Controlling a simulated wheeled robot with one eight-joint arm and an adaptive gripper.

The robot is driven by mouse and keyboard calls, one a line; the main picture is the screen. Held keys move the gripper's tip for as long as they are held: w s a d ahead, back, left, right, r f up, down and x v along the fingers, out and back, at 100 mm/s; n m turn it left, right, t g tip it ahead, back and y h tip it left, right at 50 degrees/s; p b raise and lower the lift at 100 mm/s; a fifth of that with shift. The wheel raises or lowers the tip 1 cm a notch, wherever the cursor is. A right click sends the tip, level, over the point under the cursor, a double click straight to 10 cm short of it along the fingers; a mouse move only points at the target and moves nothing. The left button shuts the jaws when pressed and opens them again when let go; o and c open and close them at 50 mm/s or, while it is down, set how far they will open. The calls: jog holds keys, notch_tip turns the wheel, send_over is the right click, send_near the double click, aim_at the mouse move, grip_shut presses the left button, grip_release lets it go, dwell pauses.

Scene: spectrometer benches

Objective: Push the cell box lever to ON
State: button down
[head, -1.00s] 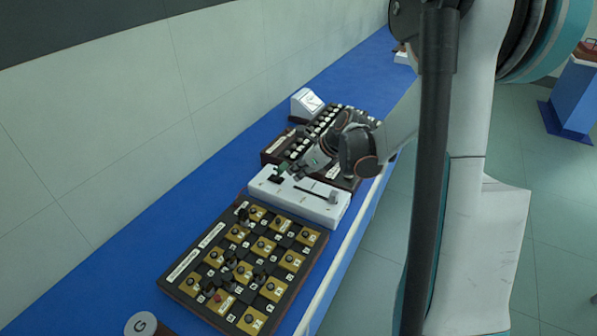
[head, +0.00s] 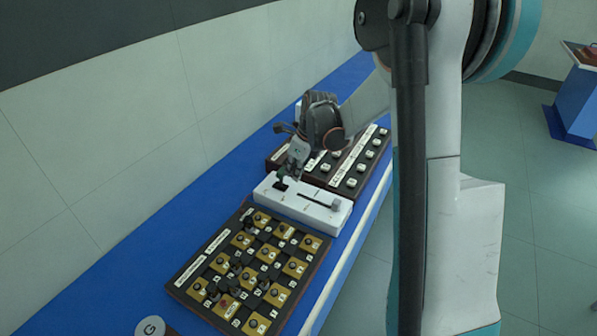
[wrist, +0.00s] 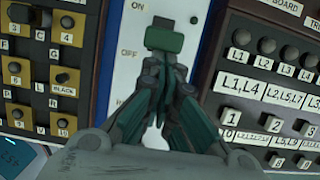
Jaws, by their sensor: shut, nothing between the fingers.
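The white cell box (head: 325,211) lies on the blue bench between two dark boards. Its lever (head: 281,186) stands near the left end of the box. In the wrist view the lever has a green cap (wrist: 164,42), level with a spot between the ON and OFF labels on the white face (wrist: 122,80). My gripper (wrist: 165,64) is shut and empty, its fingertips just on the OFF side of the cap. I cannot tell whether they touch it. In the head view my gripper (head: 288,172) points down at the lever, hiding part of it.
A board with yellow squares and black knobs (head: 215,250) lies on the near side. A dark board with rows of buttons (head: 345,165) lies on the far side. A slider knob (head: 338,204) sits at the right end of the cell box. A round G tag (head: 150,327) is at the front.

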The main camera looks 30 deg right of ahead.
aim_at(280, 169)
jog(key=w+g+h, duration=0.1)
jog(key=w+a+r+g+p, duration=0.1)
jog(key=shift+w+a+g+h, duration=0.2)
jog(key=shift+a+g+h, duration=0.1)
jog(key=shift+h, duration=0.1)
jog(key=shift+w+a+r, duration=0.15)
jog(key=shift+w+a, duration=0.4)
jog(key=shift+w, duration=0.25)
jog(key=shift+w, duration=0.1)
